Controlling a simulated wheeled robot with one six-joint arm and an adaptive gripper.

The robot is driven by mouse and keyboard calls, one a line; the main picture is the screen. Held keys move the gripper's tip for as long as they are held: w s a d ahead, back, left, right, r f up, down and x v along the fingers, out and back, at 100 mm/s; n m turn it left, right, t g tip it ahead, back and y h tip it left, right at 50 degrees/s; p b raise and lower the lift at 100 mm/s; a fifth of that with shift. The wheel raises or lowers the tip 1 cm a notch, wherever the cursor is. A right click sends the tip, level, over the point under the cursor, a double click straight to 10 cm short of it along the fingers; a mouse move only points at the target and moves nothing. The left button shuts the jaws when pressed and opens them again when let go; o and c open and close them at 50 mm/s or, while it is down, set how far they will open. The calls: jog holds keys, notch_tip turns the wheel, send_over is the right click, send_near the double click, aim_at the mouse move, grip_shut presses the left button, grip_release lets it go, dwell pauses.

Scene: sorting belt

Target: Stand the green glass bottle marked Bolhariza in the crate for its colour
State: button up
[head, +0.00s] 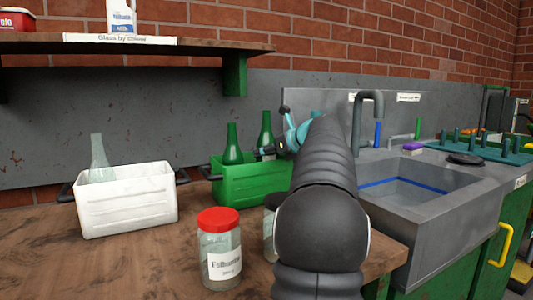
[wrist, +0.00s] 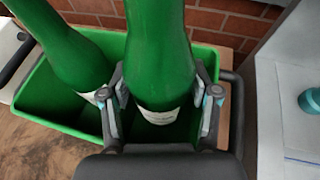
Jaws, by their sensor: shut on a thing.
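My gripper (wrist: 163,97) is shut on a green glass bottle (wrist: 160,45), with one finger on each side of it. The label on this bottle is partly visible low down, too small to read. In the head view the held bottle (head: 266,128) is upright at the right end of the green crate (head: 246,187), its lower part hidden by the crate wall and gripper. In the wrist view it is inside the crate's opening; whether its base touches the floor I cannot tell. A second green bottle (head: 232,143) stands in the crate to the left.
A white crate (head: 128,205) with a clear bottle (head: 100,160) stands at the left. A red-lidded jar (head: 219,250) is at the front, with another jar partly behind my arm. A sink (head: 420,190) is to the right. A shelf (head: 190,47) hangs above.

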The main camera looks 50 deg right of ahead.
jog(key=shift+f, duration=0.55)
jog(key=o, duration=1.2)
jog(key=shift+c, duration=0.2)
jog(key=r+v, duration=0.1)
jog(key=v, duration=1.1)
jog(key=shift+r, duration=0.15)
jog(key=shift+a, duration=0.1)
